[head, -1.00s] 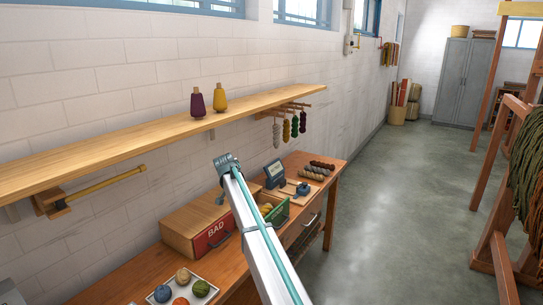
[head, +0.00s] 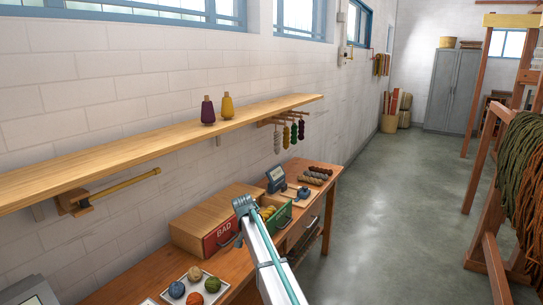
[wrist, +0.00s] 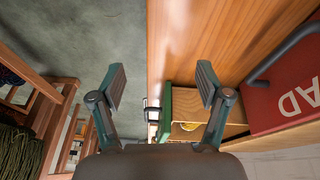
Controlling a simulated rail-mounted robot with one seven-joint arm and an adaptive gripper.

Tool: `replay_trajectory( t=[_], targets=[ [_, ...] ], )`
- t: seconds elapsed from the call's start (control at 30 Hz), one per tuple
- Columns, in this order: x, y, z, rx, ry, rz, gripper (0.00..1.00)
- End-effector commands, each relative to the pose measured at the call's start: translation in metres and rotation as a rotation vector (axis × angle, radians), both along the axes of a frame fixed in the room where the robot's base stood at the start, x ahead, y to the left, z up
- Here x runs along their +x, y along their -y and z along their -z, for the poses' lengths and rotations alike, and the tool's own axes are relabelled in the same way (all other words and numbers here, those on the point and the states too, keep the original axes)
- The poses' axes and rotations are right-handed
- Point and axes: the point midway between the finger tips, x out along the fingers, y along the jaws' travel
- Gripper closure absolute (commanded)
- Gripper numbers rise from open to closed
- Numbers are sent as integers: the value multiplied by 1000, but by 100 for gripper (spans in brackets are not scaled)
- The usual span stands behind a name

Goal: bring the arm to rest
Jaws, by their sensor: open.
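My gripper (wrist: 160,85) is open and empty in the wrist view, its two fingers spread apart. Bare grey floor and the wooden bench edge show between and beyond the fingers. In the head view my arm reaches up from the bottom, in front of the bench (head: 135,287). The fingers cannot be made out there. A red-fronted box marked BAD (head: 222,232) stands on the bench to the left of the arm, and it also shows at the right of the wrist view (wrist: 285,98).
A white tray of yarn balls (head: 211,299) lies at the front of the bench. A blue-grey scale (head: 277,179) and several skeins (head: 318,172) are at its far end. A wall shelf (head: 130,147) holds two cones. Clear floor (head: 385,210) lies to the right.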

Motion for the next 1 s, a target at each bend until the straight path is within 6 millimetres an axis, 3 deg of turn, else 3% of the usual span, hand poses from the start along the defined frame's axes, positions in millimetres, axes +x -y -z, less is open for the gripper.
replay_trajectory(
  t=[0.03, 0.17, 0.27, 0.5, 0.7, 0.9, 0.93, 1.0],
  targets=[
    [-22, 20, 18, -1, -19, -13, 24],
    [-72, 65, 61, 2, -70, -71, 24],
    [-121, 102, 96, 9, -115, -124, 24],
    [-250, 176, 162, 48, -210, -255, 24],
    [-345, 213, 192, 88, -261, -346, 24],
    [-427, 233, 207, 127, -297, -418, 24],
    [-423, 232, 218, 128, -313, -417, 24],
    [-433, 231, 233, 134, -346, -415, 24]
  ],
)
